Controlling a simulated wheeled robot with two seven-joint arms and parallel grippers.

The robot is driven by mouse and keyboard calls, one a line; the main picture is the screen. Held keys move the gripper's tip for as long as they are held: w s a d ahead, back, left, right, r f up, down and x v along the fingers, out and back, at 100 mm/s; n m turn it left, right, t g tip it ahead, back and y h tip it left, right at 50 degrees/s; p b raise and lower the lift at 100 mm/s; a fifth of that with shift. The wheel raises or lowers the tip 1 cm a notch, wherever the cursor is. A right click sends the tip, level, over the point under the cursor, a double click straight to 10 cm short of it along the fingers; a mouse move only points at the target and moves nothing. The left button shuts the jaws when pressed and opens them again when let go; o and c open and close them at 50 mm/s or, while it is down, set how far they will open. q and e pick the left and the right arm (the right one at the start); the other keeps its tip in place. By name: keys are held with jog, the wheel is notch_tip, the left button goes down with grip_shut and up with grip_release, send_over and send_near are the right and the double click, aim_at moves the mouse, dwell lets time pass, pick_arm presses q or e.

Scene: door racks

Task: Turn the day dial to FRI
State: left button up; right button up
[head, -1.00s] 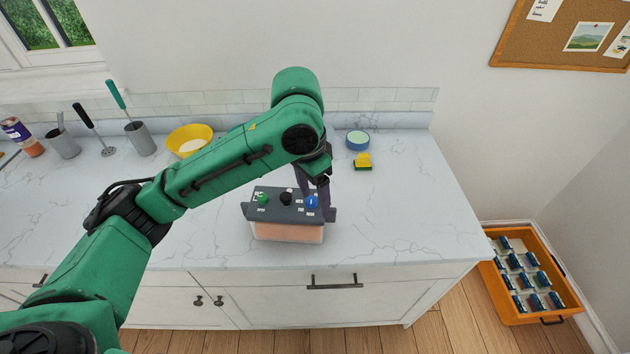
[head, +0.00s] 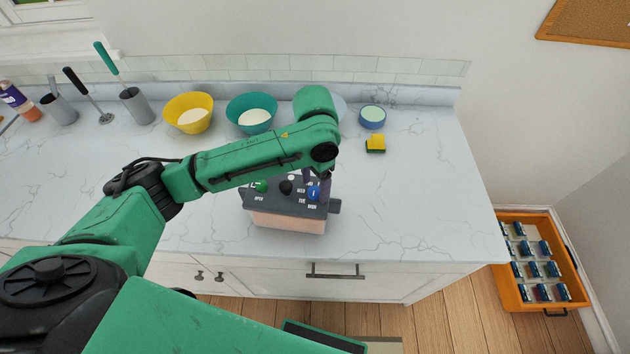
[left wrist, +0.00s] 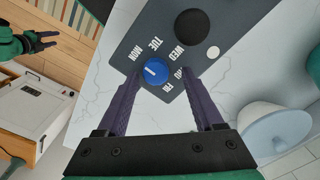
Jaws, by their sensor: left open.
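The day dial is a blue knob (head: 313,193) with a white mark, at the right end of a dark panel (head: 262,205) on a pinkish box. It shows in the left wrist view (left wrist: 156,71), ringed by the labels MON, TUE, WED, THU and FRI. I cannot tell surely which label the mark points at. My left gripper (left wrist: 160,78) is open, its purple fingers on either side of the dial; I cannot tell whether they touch it. In the head view its arm partly covers it. My right gripper (left wrist: 38,40) appears small in the left wrist view.
The panel also has a green knob (head: 260,186) and a black knob (head: 286,187). Behind stand a yellow bowl (head: 189,112), a teal bowl (head: 251,113), a blue round container (head: 372,117) and a sponge (head: 376,144). The counter to the right is clear.

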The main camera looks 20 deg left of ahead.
pick_arm(q)
jog(key=shift+s+f, duration=0.1)
jog(key=shift+s, duration=0.45)
jog(key=c, duration=0.9)
jog(key=shift+w, duration=0.15)
grip_shut()
pick_arm(e)
jog(key=shift+s+d, duration=0.1)
jog(key=shift+s, duration=0.7)
